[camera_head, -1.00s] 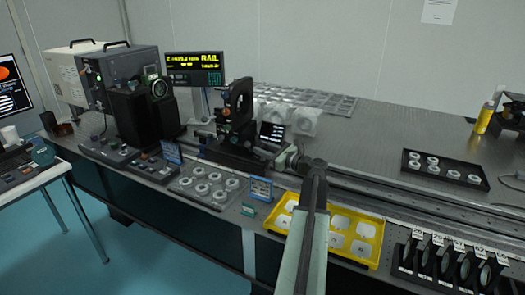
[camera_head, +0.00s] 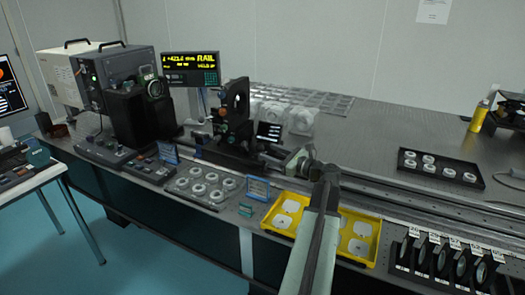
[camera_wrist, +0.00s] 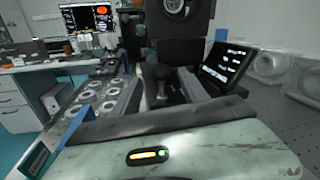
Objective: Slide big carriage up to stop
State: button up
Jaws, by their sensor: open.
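The big carriage (camera_head: 226,154) sits on the long rail (camera_head: 400,190) and carries a tall black ring-shaped mount (camera_head: 236,108). My gripper (camera_head: 293,160) is at the carriage's right end, low over the rail. In the wrist view my gripper (camera_wrist: 160,75) is open, with a grey finger on each side of a dark upright post or knob (camera_wrist: 154,72) at the carriage's near end. I cannot tell whether the fingers touch it. The stop cannot be picked out clearly.
A small tilted screen (camera_head: 269,131) stands beside the carriage. The yellow tray (camera_head: 372,262) and a clear tray of white rings (camera_head: 190,200) lie along the near table edge. A rail readout (camera_head: 190,68) stands behind, left. Several dark filter holders (camera_head: 440,262) stand front right.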

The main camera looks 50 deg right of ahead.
aim_at(259, 148)
jog(key=shift+s, duration=0.95)
jog(key=w, duration=0.8)
jog(key=shift+d, duration=0.2)
jog(key=shift+s, duration=0.1)
grip_shut()
dwell(0.6)
